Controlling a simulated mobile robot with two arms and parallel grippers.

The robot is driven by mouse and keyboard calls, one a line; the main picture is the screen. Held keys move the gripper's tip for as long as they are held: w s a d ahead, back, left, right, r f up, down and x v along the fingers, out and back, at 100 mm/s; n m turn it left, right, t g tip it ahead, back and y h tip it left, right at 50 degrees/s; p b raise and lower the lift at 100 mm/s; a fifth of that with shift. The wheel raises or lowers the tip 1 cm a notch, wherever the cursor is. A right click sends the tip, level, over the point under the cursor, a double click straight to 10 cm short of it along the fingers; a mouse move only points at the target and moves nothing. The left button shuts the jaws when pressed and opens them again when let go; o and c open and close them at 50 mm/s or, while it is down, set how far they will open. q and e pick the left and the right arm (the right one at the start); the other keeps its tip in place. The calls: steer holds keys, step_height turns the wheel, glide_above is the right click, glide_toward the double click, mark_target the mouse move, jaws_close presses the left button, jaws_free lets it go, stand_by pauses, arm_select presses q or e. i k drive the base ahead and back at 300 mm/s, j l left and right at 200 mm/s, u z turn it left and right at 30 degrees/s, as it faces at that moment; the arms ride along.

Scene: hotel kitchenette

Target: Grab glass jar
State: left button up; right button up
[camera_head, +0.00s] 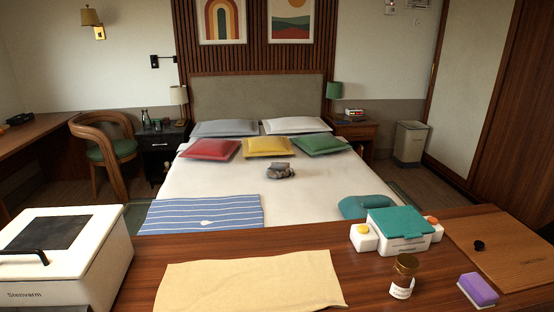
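A small glass jar (403,277) stands upright on the wooden counter at the front right. It has a brown lid, amber-brown glass and a white label low on its front. It stands clear of the things around it, to the right of a yellow cloth (245,281) and in front of a white box with a teal lid (399,224). Neither of my grippers shows in the head view, so I cannot see whether they are open or shut.
A white appliance (112,262) fills the counter's left end. A bed (310,187) stands beyond the counter.

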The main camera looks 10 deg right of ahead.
mark_target(399, 287)
steer(key=k+l, duration=0.1)
steer(key=l, duration=0.35)
steer(key=k+l, duration=0.15)
steer(key=l, duration=0.35)
steer(key=k+l, duration=0.1)
steer(key=l, duration=0.35)
